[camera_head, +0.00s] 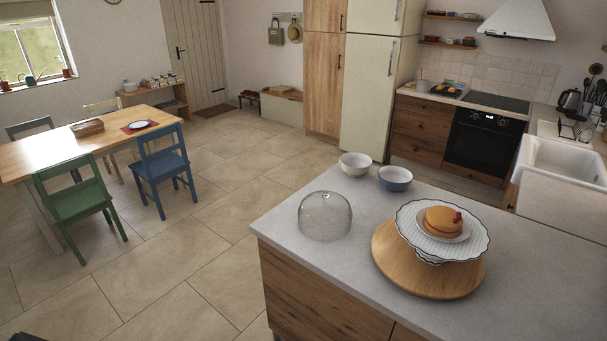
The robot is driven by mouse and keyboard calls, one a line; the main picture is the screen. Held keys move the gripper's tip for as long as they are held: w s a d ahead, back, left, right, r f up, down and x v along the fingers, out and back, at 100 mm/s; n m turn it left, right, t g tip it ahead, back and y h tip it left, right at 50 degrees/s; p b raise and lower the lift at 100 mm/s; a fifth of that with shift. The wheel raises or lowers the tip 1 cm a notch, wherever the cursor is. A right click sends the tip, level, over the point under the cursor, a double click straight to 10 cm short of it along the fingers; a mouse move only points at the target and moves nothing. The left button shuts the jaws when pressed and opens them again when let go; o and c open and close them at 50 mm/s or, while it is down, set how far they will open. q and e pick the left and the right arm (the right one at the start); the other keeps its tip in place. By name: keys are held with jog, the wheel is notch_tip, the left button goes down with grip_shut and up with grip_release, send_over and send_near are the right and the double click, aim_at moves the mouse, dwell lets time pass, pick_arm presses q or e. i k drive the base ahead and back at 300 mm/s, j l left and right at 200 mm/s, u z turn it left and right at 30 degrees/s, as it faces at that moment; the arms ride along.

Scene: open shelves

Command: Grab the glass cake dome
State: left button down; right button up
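The clear glass cake dome (325,216) has a small knob on top. It stands upright on the grey top of the kitchen island (400,324), near its left edge. To its right, a cake (442,220) sits on a small plate on a white scalloped cake stand (417,238), uncovered. The stand is on a round wooden board (392,262). Neither of my grippers is in view. A small dark shape shows at the bottom left edge, but I cannot tell what it is.
A white bowl (355,164) and a blue bowl (395,179) stand behind the dome on the island. The island top is clear in front of the dome. Beyond the left edge are open floor, a wooden table (60,155), a green chair (76,199) and a blue chair (161,165).

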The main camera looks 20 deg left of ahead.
aim_at(324, 216)
jog(key=u, duration=0.45)
jog(key=i+u, duration=0.15)
jog(key=i, duration=0.45)
jog(key=i+u, duration=0.15)
jog(key=i, duration=0.45)
jog(key=i+u, duration=0.15)
jog(key=i, duration=0.45)
jog(key=i+l+u, duration=0.15)
jog(key=i, duration=0.45)
